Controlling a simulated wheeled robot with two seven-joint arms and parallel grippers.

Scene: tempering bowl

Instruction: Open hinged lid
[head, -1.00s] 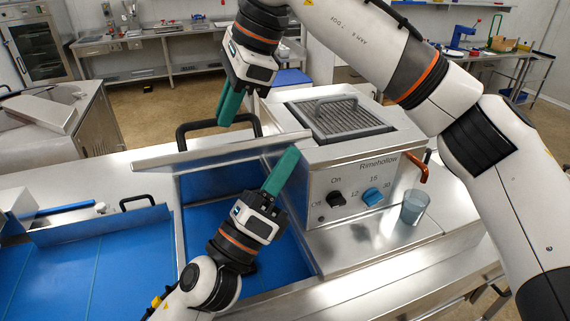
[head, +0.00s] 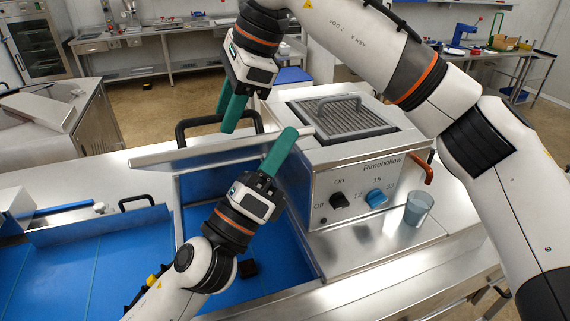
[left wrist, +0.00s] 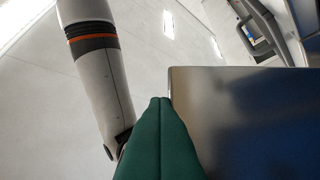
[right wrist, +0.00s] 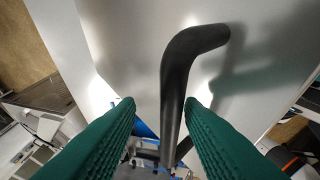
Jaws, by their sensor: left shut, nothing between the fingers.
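The hinged lid (head: 205,154) is a metal panel with a black bar handle (head: 181,131). It stands tilted up above a blue-lined well (head: 205,187). My right gripper (head: 228,129) points down at the handle with its fingers apart. In the right wrist view the handle (right wrist: 174,88) runs between the open fingers (right wrist: 160,104); I see no grip on it. My left gripper (head: 291,131) is shut and empty, its tips near the lid's right end. In the left wrist view the closed fingers (left wrist: 160,101) are beside a metal panel edge; contact is unclear.
A metal unit marked Rimehollow (head: 340,175) with knobs and a grille stands right of the well. A cup (head: 418,207) stands on its right ledge. A small dark block (head: 249,268) lies in the well. Another blue basin (head: 90,262) is at left.

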